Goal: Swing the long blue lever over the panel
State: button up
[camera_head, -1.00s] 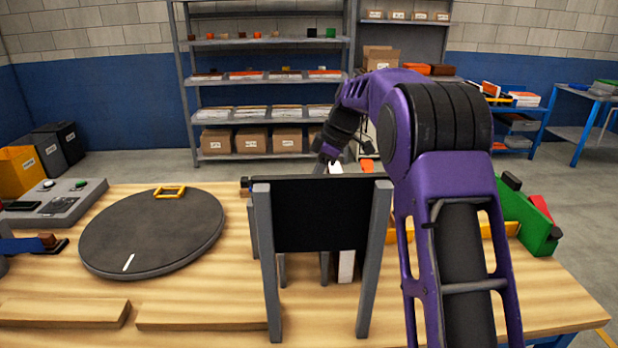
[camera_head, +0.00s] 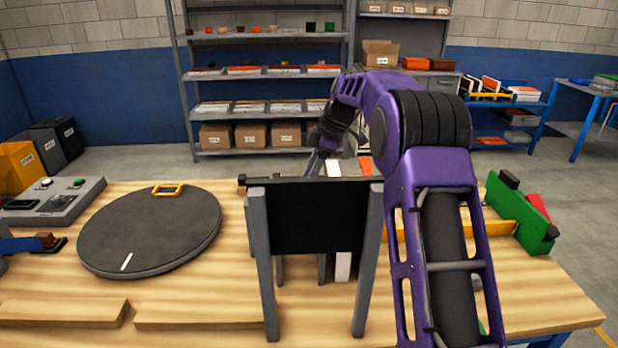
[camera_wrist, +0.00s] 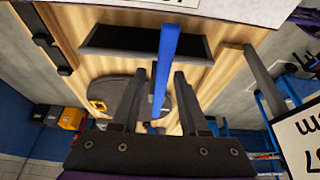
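The long blue lever (camera_wrist: 166,60) shows as a straight blue bar in the middle of the wrist view. It runs down the picture between the two fingers of my gripper (camera_wrist: 160,76). The fingers are apart, with a visible gap on each side of the bar, so my gripper is open. I cannot tell how far the bar lies from the fingertips in depth. In the head view my gripper (camera_head: 318,160) is partly hidden behind the dark upright panel (camera_head: 318,220) on grey legs. I cannot make out the long bar there.
A round dark turntable (camera_head: 150,235) with a yellow handle lies to the left. A green bracket (camera_head: 520,215) is at the right. Flat wooden boards (camera_head: 200,313) lie in front. A small blue piece (camera_head: 18,245) shows at the left edge.

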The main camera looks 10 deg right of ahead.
jog(key=shift+o, duration=0.3)
jog(key=v, duration=1.2)
jog(key=shift+a, duration=0.1)
